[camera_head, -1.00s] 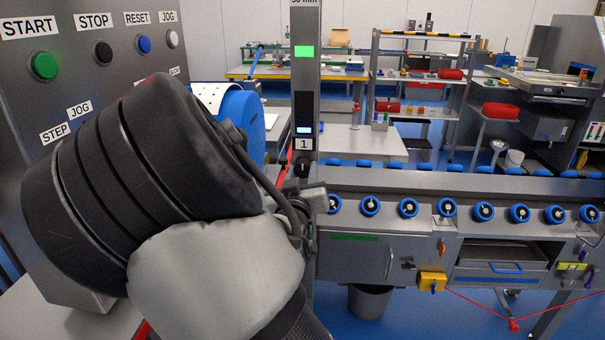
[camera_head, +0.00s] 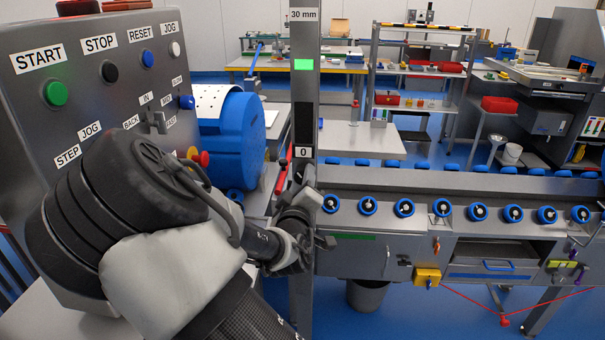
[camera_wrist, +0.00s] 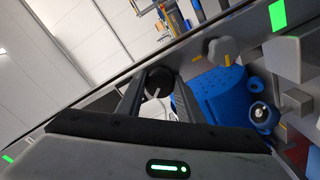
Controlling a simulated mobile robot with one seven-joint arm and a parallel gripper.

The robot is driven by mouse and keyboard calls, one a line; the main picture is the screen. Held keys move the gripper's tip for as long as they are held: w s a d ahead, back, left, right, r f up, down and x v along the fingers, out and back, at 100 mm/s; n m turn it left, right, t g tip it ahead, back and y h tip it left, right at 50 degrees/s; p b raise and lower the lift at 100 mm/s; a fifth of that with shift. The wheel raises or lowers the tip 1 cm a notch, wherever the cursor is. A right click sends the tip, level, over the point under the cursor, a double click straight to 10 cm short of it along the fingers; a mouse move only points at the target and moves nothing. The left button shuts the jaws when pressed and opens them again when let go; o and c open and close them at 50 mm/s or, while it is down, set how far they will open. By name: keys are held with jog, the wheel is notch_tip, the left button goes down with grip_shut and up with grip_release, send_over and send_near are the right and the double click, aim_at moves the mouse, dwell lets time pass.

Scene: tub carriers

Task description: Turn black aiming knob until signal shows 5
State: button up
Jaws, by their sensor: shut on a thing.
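The black aiming knob (camera_wrist: 157,83) shows as a dark round knob between the fingertips of my gripper (camera_wrist: 158,90) in the wrist view. My gripper (camera_head: 306,190) is shut on it. In the head view, my gripper is at the lower part of a grey upright post (camera_head: 304,100) and hides the knob. The signal (camera_head: 303,152) is a small white number plate on the post just above my gripper and reads 0. A dark display window (camera_head: 304,126) sits above it, and a lit green square (camera_head: 303,64) higher up.
A grey control panel (camera_head: 90,90) with labelled buttons stands close on the left, beside my arm. A blue rounded housing (camera_head: 232,140) is behind it. A grey machine bench (camera_head: 440,185) with a row of blue-ringed knobs extends right.

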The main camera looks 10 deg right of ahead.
jog(key=shift+n+p, duration=0.5)
jog(key=shift+n, duration=0.5)
jog(key=o, duration=1.1)
jog(key=shift+c, duration=0.2)
jog(key=p+v, duration=1)
jog(key=v, duration=0.7)
jog(key=shift+s, duration=0.25)
